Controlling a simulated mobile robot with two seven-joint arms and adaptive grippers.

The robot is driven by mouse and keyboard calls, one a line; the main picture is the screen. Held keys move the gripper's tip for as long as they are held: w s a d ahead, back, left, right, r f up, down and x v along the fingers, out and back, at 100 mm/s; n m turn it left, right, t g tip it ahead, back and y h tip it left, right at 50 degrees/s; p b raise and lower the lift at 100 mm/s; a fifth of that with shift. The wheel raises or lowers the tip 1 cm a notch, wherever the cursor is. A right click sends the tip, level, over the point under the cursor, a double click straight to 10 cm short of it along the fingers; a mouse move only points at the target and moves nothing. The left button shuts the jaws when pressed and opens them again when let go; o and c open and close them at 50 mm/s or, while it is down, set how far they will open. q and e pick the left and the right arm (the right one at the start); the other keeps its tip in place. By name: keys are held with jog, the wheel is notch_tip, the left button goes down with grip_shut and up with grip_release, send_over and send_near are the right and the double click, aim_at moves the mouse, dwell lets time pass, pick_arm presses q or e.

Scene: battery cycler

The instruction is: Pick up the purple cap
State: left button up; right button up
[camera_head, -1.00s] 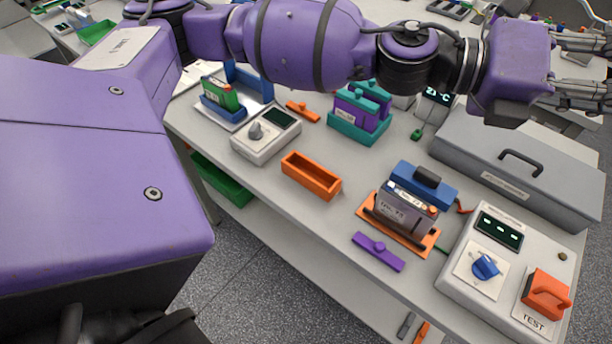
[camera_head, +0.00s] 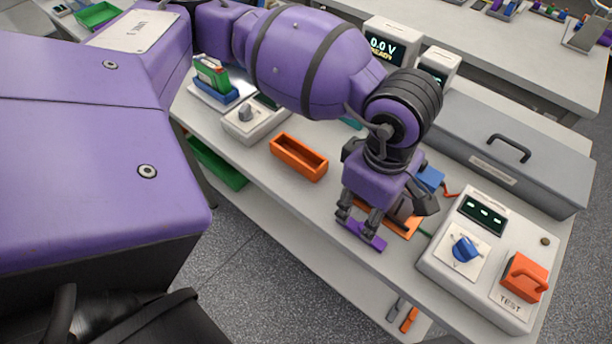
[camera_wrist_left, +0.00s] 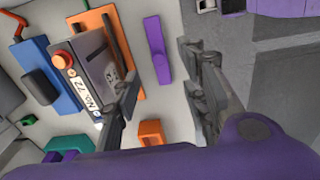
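The purple cap (camera_head: 362,235) is a flat bar with a small knob, lying on the bench near its front edge. In the left wrist view the purple cap (camera_wrist_left: 157,58) lies between the lines of my fingers, beyond the tips. My left gripper (camera_head: 357,220) is open and empty, pointing down just above the cap and partly covering it in the head view. Its open fingers (camera_wrist_left: 160,88) also show in the left wrist view; contact with the cap cannot be told. My right gripper is not in view.
Beside the cap, a grey cell (camera_wrist_left: 92,72) stands in an orange tray (camera_wrist_left: 101,20) next to a blue block (camera_wrist_left: 48,75). An empty orange box (camera_head: 299,157) lies left. A tester with a blue knob (camera_head: 466,249) and orange handle (camera_head: 525,277) stands right.

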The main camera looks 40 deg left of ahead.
aim_at(360, 224)
pick_arm(q)
jog(key=f, duration=0.6)
jog(key=shift+a+f, duration=0.2)
jog(key=shift+f, duration=0.15)
jog(key=shift+c, duration=0.5)
jog(key=shift+r, duration=0.1)
jog(key=c, duration=0.8)
